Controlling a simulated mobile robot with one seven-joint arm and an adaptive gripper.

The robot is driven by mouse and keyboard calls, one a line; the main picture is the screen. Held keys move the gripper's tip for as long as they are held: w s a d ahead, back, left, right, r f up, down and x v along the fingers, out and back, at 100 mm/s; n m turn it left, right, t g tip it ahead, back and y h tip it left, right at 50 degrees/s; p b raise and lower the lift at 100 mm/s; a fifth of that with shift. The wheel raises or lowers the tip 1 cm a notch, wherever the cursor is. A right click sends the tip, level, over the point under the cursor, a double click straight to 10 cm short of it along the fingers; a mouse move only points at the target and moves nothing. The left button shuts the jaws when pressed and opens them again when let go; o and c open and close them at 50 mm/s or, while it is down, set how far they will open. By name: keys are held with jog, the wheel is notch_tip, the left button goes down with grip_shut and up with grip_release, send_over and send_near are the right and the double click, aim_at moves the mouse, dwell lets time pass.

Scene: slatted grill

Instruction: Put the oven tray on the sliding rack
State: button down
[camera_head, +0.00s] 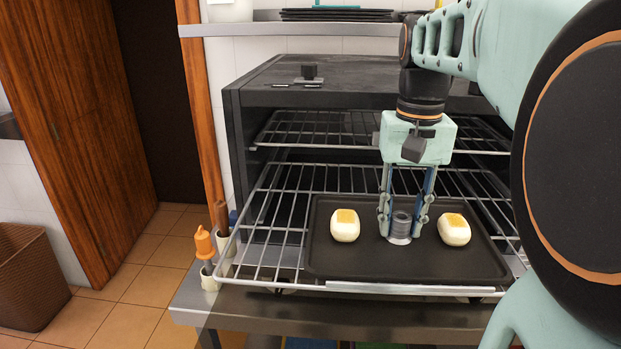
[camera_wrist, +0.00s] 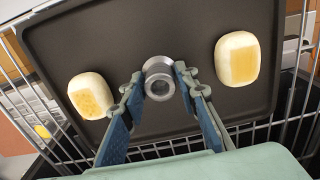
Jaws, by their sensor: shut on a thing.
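The dark oven tray (camera_head: 330,262) lies on the pulled-out sliding rack (camera_head: 262,225) in front of the open oven. Two pale buns with golden tops sit on it, a left bun (camera_head: 345,225) and a right bun (camera_head: 453,229). A grey metal knob (camera_head: 401,229) stands in the middle of the tray. My gripper (camera_head: 402,222) points down with its fingers on either side of the knob, shut on it. In the wrist view the fingers flank the knob (camera_wrist: 159,78), and the tray (camera_wrist: 115,40) rests over the rack wires.
The oven (camera_head: 300,85) has an upper wire rack (camera_head: 330,130) inside. A shelf (camera_head: 290,29) with dark trays runs above it. An orange-handled utensil (camera_head: 204,243) stands at the left of the counter (camera_head: 230,312). A brown basket (camera_head: 30,277) is on the floor at far left.

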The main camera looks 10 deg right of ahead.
jog(key=c, duration=1.4)
grip_release()
jog(key=shift+c, duration=0.2)
notch_tip(320, 180, up, 9)
jog(key=p, duration=0.8)
jog(key=shift+s, duration=0.1)
